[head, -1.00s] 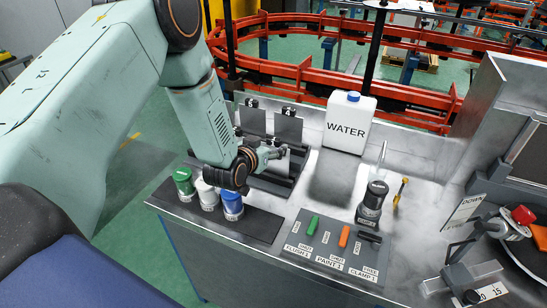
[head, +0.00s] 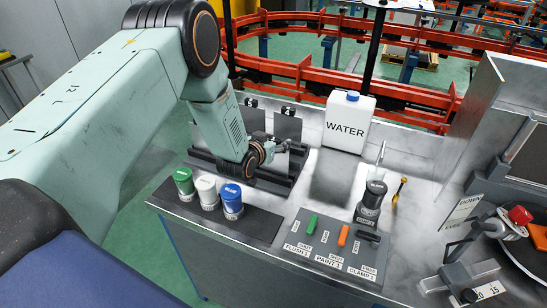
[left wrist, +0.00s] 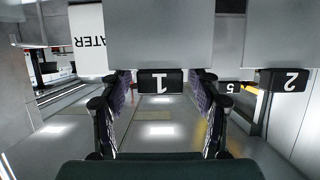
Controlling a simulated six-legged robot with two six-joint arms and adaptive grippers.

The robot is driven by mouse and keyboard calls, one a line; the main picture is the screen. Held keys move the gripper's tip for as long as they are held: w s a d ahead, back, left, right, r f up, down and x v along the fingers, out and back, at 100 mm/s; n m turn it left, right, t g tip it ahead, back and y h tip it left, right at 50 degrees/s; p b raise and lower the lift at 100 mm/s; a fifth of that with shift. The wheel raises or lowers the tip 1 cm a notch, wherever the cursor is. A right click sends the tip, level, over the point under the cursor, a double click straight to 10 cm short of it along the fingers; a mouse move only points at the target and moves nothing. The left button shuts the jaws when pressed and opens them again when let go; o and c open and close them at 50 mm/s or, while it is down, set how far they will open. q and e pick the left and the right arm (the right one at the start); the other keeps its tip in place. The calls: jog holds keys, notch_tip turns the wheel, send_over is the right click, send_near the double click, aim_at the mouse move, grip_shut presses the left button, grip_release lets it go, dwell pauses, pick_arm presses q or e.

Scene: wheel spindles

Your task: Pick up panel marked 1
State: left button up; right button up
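In the left wrist view, which appears upside down, a grey panel (left wrist: 160,35) fills the top middle. A dark block with the number 1 (left wrist: 160,82) is at its edge. My left gripper (left wrist: 158,95) is open, with one finger on each side of that block; I cannot tell whether they touch it. In the head view my left gripper (head: 272,150) is at the panel rack (head: 262,182) and hides part of it. Panel 1 is largely hidden there. My right gripper is not in view.
A panel marked 2 (left wrist: 285,40) stands beside panel 1. More grey panels (head: 288,128) stand behind in the rack. A white WATER jug (head: 348,122) is to the right. Green, white and blue canisters (head: 231,200) and a switch board (head: 330,243) are nearer.

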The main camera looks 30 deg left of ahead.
pick_arm(q)
jog(key=shift+a, duration=0.1)
jog(key=shift+c, duration=1.4)
jog(key=shift+d, duration=0.2)
jog(key=c, duration=0.6)
jog(key=shift+a, duration=0.15)
grip_shut()
jog(key=shift+w+r, duration=0.1)
jog(key=shift+r, duration=0.05)
